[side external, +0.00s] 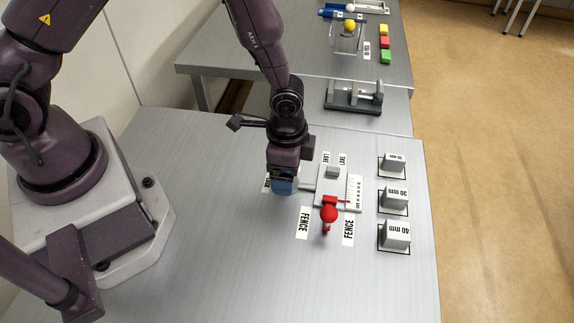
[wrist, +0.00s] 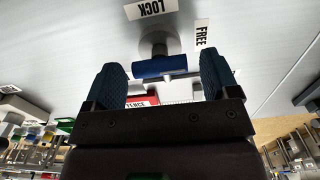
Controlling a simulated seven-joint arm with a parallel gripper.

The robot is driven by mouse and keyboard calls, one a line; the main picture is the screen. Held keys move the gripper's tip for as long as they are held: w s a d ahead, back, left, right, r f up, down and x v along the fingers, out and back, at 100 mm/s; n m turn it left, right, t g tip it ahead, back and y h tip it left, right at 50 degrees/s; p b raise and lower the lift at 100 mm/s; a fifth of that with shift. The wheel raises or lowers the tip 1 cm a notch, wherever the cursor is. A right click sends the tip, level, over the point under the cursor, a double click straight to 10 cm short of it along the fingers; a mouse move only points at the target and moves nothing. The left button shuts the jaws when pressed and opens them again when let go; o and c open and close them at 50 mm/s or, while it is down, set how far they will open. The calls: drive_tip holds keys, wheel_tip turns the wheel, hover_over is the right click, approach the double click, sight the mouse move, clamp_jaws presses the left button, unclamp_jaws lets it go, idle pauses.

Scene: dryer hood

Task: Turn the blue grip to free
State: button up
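The blue grip (wrist: 160,68) is a short bar on a round grey mount, lying crosswise in the wrist view. A LOCK label (wrist: 150,9) is above it and a FREE label (wrist: 201,33) is to its right. My gripper (wrist: 165,75) is open, with one dark blue finger pad on each side of the grip. The left pad looks close to the grip's end; a gap shows on the right. I cannot tell if either touches. In the side view my gripper (side external: 284,188) points down at the bench and largely hides the grip.
Several grey blocks (side external: 395,235) line the bench's right side. A grey fixture (side external: 354,97) stands behind. The front of the bench is clear.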

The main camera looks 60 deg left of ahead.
wheel_tip(320, 180, up, 13)
idle(0.6)
drive_tip(key=s+a+r+n+t, duration=0.2)
drive_tip(key=s+a+r+n, duration=0.2)
drive_tip(key=r, duration=0.5)
drive_tip(key=s+a+r+n+t, duration=0.3)
drive_tip(key=s+a+r+n, duration=0.2)
drive_tip(key=s+r, duration=0.4)
drive_tip(key=shift+s+a+r+t, duration=0.25)
drive_tip(key=shift+a+r, duration=0.2)
drive_tip(key=shift+a, duration=0.25)
